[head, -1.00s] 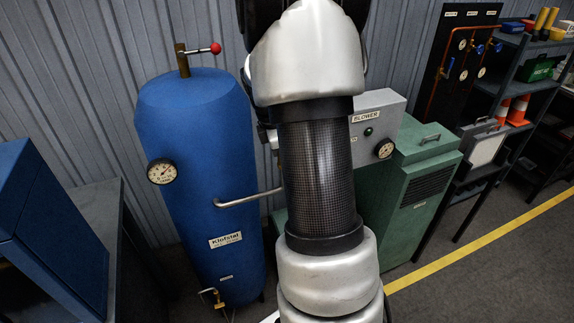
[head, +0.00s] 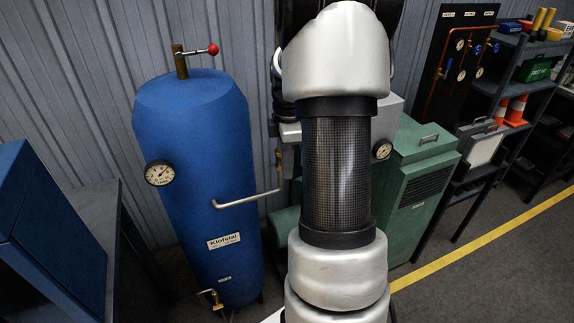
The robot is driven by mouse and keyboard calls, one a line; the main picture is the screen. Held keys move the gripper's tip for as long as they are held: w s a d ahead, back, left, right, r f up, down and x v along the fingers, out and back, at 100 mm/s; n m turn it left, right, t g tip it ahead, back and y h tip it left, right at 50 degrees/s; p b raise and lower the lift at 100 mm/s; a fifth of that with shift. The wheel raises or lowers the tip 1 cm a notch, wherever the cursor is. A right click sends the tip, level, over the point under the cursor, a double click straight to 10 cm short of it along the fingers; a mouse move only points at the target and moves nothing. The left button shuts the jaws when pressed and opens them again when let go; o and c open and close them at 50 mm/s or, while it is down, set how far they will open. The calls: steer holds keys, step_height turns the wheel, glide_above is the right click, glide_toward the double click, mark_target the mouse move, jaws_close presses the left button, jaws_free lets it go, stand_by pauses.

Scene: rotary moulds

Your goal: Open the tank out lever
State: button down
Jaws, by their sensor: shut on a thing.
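The blue tank (head: 190,130) stands left of centre, upright. A bare metal outlet pipe (head: 240,200) leaves its right side and runs right to a small brass-coloured fitting (head: 279,162), where the tank out lever seems to be. The lever itself cannot be made out behind my arm. My gripper (head: 287,158) is at this fitting, left of my forearm. Only its grey body and a bit of the fingers show, and it is shut on what seems to be the lever. The fingertips are mostly hidden.
A red-knobbed lever (head: 212,49) tops the tank, and a small brass drain valve (head: 217,300) is at its foot. A green cabinet (head: 415,185) stands right of my arm. A blue box (head: 45,220) is at left. Open floor lies at lower right.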

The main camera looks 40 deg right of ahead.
steer(key=c, duration=2.1)
jaws_free()
step_height(320, 180, up, 18)
steer(key=shift+d+f, duration=0.15)
steer(key=shift+f, duration=0.1)
